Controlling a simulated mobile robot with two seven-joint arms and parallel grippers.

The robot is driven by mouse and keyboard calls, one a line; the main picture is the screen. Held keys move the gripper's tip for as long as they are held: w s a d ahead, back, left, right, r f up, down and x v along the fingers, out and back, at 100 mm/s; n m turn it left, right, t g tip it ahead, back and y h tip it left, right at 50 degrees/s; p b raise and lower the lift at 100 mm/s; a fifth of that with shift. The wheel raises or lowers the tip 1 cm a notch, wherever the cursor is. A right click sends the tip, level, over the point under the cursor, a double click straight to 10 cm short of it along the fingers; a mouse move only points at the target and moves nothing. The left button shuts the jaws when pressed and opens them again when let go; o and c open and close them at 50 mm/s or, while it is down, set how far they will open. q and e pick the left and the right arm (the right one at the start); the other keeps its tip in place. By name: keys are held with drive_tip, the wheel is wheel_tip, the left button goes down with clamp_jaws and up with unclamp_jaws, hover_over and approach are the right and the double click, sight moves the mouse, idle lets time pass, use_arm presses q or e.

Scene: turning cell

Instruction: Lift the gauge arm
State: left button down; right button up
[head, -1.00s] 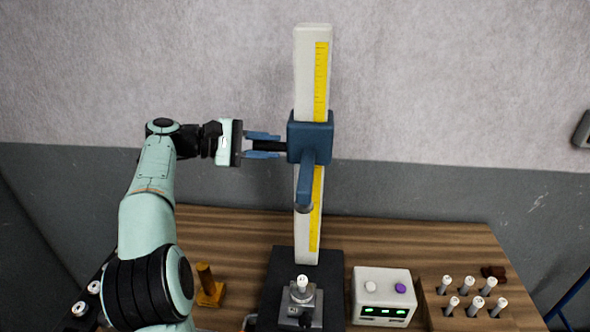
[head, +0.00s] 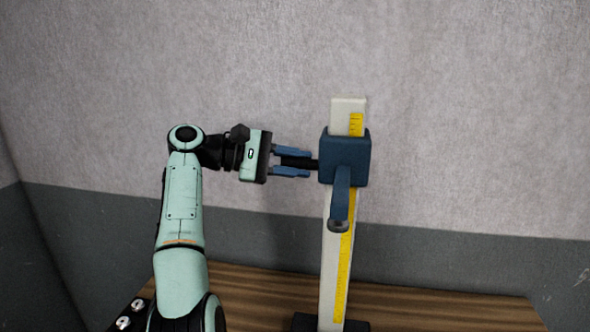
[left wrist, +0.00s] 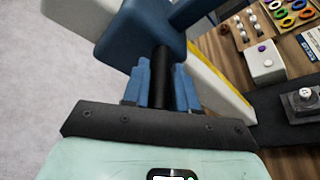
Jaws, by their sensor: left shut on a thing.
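The gauge arm is a blue carriage (head: 344,158) with a downward-angled blue arm (head: 341,195), riding on a white upright column (head: 335,245) with a yellow scale. It stands near the top of the column in the head view. A black handle (head: 298,163) sticks out of its left side. My left gripper (head: 308,163) is shut on this handle, one blue finger on each side. The left wrist view shows the handle (left wrist: 162,85) between the fingers and the blue carriage (left wrist: 142,30) beyond. My right gripper is not in view.
The wooden table (head: 430,308) lies below. In the left wrist view, a white box with a purple button (left wrist: 265,60), a grey fixture (left wrist: 302,100) and a tray of coloured rings (left wrist: 292,12) stand on it. The wall is behind the column.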

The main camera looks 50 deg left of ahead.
use_arm(q)
drive_tip(key=shift+r, duration=0.1)
idle(0.3)
drive_tip(key=c, duration=1)
unclamp_jaws()
drive_tip(key=shift+o, duration=0.2)
